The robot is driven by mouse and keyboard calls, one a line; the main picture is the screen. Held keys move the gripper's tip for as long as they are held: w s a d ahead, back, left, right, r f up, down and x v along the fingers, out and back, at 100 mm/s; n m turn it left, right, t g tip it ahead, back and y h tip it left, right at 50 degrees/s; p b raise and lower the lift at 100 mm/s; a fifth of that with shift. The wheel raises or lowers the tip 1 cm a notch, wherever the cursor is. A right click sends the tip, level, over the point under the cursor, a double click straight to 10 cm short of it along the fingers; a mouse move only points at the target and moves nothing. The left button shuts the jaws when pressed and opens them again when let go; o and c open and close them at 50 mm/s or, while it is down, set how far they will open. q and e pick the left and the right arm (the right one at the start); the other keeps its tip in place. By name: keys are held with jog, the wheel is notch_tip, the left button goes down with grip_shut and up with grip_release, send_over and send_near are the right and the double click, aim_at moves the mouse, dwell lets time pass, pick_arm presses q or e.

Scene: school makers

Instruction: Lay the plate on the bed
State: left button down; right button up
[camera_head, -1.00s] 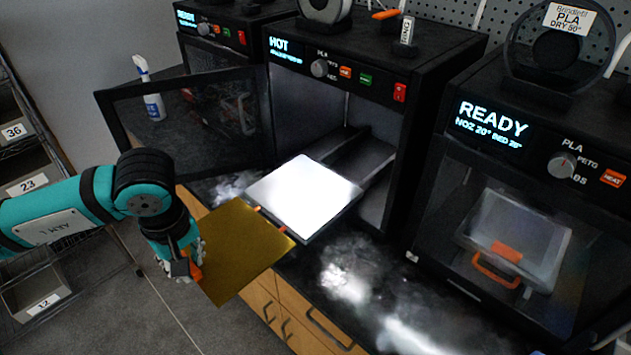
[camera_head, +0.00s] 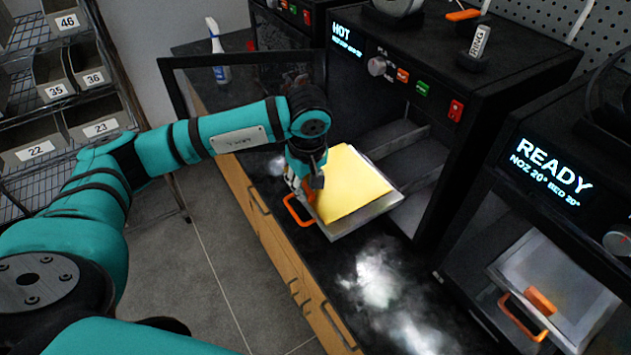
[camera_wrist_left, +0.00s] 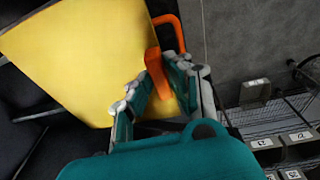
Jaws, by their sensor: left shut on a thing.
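The yellow plate (camera_head: 350,184) lies over the grey bed (camera_head: 369,216), which is slid out of the open middle printer marked HOT. The bed's rim shows along the plate's front and right edges. The bed has an orange handle (camera_head: 296,211) at its front left. My left gripper (camera_head: 306,188) is at the plate's near left corner, shut on the plate's orange tab (camera_wrist_left: 159,73). The plate (camera_wrist_left: 85,55) fills the upper left of the left wrist view. I cannot tell if it rests fully flat. My right gripper is not in view.
The printer's open door (camera_head: 245,85) stands left of the bed. A spray bottle (camera_head: 218,52) stands behind it. A closed printer marked READY (camera_head: 553,178) stands at the right. The dark counter (camera_head: 385,290) in front is free. Shelves with numbered bins (camera_head: 60,95) stand at the left.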

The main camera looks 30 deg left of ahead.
aim_at(336, 176)
pick_arm(q)
jog(key=shift+w+d, duration=0.2)
jog(key=shift+w, duration=0.4)
jog(key=shift+w+d, duration=0.2)
jog(key=shift+w, duration=0.4)
jog(key=shift+w+f, duration=0.1)
jog(key=shift+f, duration=0.05)
notch_tip(336, 176, down, 3)
jog(key=shift+r+p, duration=0.1)
jog(key=shift+p, duration=0.9)
jog(key=shift+f, duration=0.3)
jog(key=c, duration=1.3)
grip_release()
jog(key=shift+o, duration=0.2)
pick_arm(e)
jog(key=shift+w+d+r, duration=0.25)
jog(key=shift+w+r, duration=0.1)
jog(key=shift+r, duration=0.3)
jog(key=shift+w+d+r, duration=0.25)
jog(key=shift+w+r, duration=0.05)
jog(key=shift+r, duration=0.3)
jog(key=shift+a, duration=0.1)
